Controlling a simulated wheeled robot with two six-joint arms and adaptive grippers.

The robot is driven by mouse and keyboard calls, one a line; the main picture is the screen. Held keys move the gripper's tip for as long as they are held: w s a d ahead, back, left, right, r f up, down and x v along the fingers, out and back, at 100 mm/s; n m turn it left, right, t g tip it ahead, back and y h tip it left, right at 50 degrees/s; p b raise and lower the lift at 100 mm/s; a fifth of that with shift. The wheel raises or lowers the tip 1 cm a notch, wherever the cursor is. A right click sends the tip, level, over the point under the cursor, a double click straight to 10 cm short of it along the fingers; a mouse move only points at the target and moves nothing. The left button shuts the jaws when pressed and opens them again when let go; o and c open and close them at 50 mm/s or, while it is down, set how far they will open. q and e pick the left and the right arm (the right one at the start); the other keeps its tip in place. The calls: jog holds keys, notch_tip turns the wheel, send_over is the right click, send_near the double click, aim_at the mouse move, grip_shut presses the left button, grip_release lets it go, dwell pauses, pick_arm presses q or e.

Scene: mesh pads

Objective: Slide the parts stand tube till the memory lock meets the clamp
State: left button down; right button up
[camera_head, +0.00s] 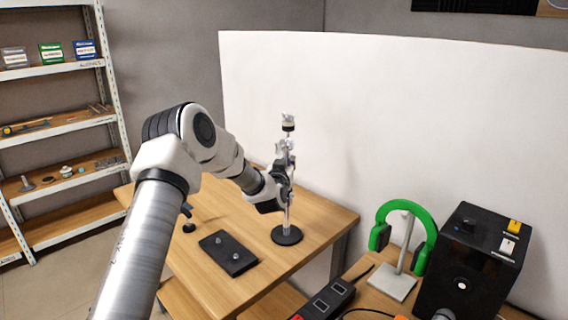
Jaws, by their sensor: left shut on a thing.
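The parts stand is upright on the wooden table (318,222), its round black base (287,235) near the table's right side. Its silver tube (288,217) rises from the base to a dark and silver fitting (288,123) at the top. My left gripper (286,178) is shut on the stand around mid-height. Its fingers and my arm hide part of the tube there, so the memory lock and the clamp cannot be told apart. My right gripper is not in view.
A black pad (228,253) with small metal parts lies left of the base. Green headphones (420,225) on a stand, a black box (470,262) and a power strip (328,299) are at right. A white panel (400,120) stands behind. Shelves (60,120) are at far left.

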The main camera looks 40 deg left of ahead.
pick_arm(q)
jog(key=c, duration=1)
grip_release()
jog(key=shift+c, duration=0.2)
jog(key=shift+r, duration=0.1)
jog(key=v, duration=1.2)
